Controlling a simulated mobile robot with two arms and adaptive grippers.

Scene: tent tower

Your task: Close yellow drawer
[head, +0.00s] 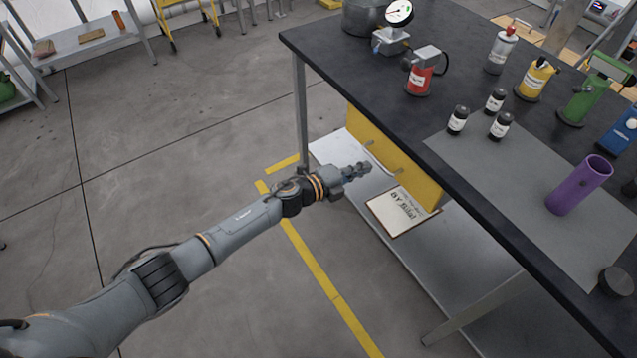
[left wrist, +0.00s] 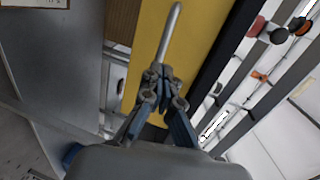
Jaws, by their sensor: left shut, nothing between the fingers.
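The yellow drawer (head: 412,178) hangs under the black tabletop, its front facing my left arm. A thin metal handle (head: 383,157) runs along the front. How far the drawer stands out is hard to tell, as the tabletop hides its top. My left gripper (head: 366,168) is shut and empty, close to the drawer front near the handle. In the left wrist view the yellow front (left wrist: 203,40) fills the middle, with the silver handle (left wrist: 172,32) just beyond the shut fingertips (left wrist: 158,76). I cannot tell whether they touch. My right gripper is not in view.
The dark table (head: 400,120) carries bottles, a gauge and a purple cylinder (head: 578,186). A board with lettering (head: 401,212) is below the drawer, by the grey lower shelf (head: 450,258). A table leg (head: 301,110) stands beyond my gripper. Floor to the left is clear.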

